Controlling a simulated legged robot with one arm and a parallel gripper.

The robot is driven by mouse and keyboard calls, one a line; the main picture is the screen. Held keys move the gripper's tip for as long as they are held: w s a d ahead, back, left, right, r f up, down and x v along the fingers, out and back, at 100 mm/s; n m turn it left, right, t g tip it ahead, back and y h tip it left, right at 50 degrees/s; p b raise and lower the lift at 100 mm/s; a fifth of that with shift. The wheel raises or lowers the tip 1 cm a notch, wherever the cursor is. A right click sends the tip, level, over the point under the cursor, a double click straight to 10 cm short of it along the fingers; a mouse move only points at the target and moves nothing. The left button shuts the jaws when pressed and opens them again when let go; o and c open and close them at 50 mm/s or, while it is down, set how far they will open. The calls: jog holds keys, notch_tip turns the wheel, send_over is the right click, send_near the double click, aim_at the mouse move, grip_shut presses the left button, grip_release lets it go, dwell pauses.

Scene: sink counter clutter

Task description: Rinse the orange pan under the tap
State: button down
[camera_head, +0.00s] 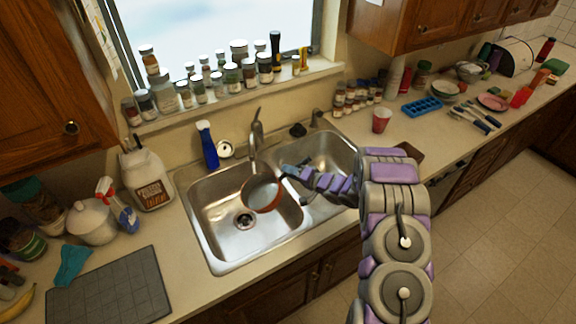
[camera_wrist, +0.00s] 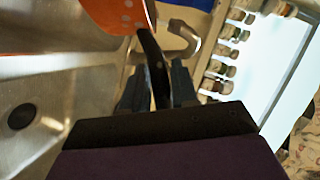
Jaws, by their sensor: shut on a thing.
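The orange pan (camera_head: 260,193) is over the left basin of the steel sink (camera_head: 212,222), with its grey inside facing up. It is just below the tap (camera_head: 256,138), whose spout comes down near the pan's far rim. No water stream can be made out. My gripper (camera_head: 290,171) is at the pan's right, shut on its dark handle. In the wrist view, the black handle lies between the fingers of my gripper (camera_wrist: 155,88), and the orange underside or side of the pan (camera_wrist: 112,14) shows at the top. The tap also shows there (camera_wrist: 187,38).
The right basin (camera_head: 328,158) looks empty. A red cup (camera_head: 381,120) stands right of the sink. Several jars line the window sill (camera_head: 215,98). A grey mat (camera_head: 110,290) lies front left.

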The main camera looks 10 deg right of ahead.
jog(key=shift+w+d+f+m+t+y+b, duration=0.1)
jog(key=shift+d+f+m+t+y+b, duration=0.2)
jog(key=shift+f+m, duration=0.75)
jog(key=shift+d+f+m+t+y+b, duration=0.1)
jog(key=shift+d+f+m+y+b, duration=0.3)
jog(key=shift+f, duration=1.35)
jog(key=shift+w+d+f+m+t+y, duration=0.15)
jog(key=shift+f+m+y, duration=0.35)
jog(key=shift+f, duration=0.9)
jog(key=shift+s, duration=0.1)
